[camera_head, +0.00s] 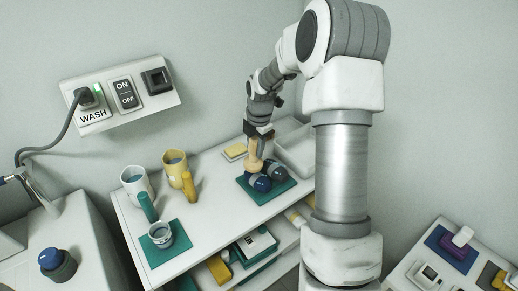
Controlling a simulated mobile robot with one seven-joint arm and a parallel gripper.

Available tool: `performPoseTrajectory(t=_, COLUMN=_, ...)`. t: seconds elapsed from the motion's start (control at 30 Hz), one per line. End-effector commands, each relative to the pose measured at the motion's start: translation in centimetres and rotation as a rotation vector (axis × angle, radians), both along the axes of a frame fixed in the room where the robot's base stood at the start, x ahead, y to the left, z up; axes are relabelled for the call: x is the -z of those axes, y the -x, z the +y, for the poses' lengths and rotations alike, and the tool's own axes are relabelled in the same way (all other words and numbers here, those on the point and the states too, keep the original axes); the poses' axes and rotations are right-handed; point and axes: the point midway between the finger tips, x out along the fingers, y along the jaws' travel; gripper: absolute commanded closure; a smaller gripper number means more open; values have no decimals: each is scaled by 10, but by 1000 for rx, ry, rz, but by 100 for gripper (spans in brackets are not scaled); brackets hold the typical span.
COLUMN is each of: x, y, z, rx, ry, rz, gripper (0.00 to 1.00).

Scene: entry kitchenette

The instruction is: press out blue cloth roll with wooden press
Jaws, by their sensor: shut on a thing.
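My gripper (260,134) is above the shelf top, pointing down, and is shut on a pale wooden press (254,155). The press hangs below the jaws, and its lower end is at the far left part of a teal mat. A blue cloth roll (262,184) lies on the teal mat (260,198), just in front of the press. A second dark blue rolled or rounded thing (278,173) lies beside it to the right. I cannot tell whether the press touches the roll.
Two mugs, white (132,183) and yellow (176,166), stand left on the shelf top. A small cup (160,236) sits on another teal mat (180,250). A yellow sponge-like block (235,151) and pale tray (298,150) flank my gripper. A wall switch panel (126,94) is left.

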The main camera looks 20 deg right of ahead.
Motion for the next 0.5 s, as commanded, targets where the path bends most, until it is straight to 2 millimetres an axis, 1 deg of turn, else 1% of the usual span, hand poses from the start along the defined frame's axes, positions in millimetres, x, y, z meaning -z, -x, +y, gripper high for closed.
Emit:
performPoseTrajectory(t=0.3, x=1, y=-1, z=0, rx=1, ry=0, rz=0, gripper=100)
performPoseTrajectory(t=0.5, x=8, y=-1, z=0, rx=2, ry=0, rz=0, gripper=100)
